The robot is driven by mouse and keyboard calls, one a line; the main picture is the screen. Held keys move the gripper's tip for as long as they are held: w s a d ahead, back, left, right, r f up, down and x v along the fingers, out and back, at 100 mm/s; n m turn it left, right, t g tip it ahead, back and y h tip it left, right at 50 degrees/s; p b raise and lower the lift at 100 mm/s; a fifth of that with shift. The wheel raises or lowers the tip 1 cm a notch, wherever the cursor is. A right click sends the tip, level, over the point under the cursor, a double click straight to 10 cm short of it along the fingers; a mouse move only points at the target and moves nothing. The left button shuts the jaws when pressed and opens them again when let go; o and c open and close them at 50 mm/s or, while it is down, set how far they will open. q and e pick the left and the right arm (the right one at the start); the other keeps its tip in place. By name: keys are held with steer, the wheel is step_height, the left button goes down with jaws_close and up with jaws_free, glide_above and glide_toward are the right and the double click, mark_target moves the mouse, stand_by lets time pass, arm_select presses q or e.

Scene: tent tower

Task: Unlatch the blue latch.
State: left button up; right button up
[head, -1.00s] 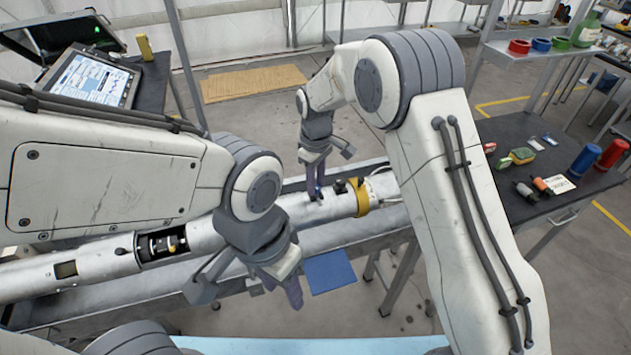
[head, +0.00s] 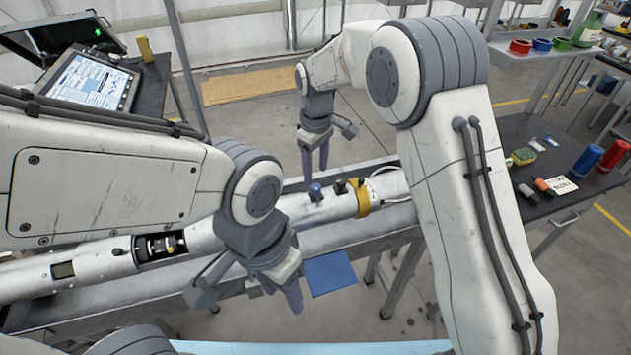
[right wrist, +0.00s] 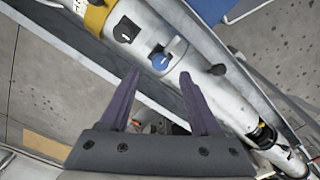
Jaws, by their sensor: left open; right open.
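The blue latch (head: 315,191) sits on top of the silver tube (head: 335,207), left of the yellow band (head: 362,198). In the right wrist view the blue latch (right wrist: 160,62) shows as a round blue knob beside a recess in the tube. I cannot tell whether it is latched. My right gripper (head: 315,173) is open and empty, behind and a little above the latch, apart from it. Its fingertips (right wrist: 159,77) lie either side of the latch in the wrist view. My left gripper (head: 283,300) is open and empty, in front of the tube.
The tube lies along a grey metal trough (head: 330,237). A blue plate (head: 330,273) is at its front. A dark side table (head: 540,205) with small items is at right.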

mark_target(316, 187)
arm_select(q)
steer(key=shift+f+b, duration=0.4)
steer(key=shift+f, duration=0.2)
arm_select(e)
step_height(316, 187, up, 6)
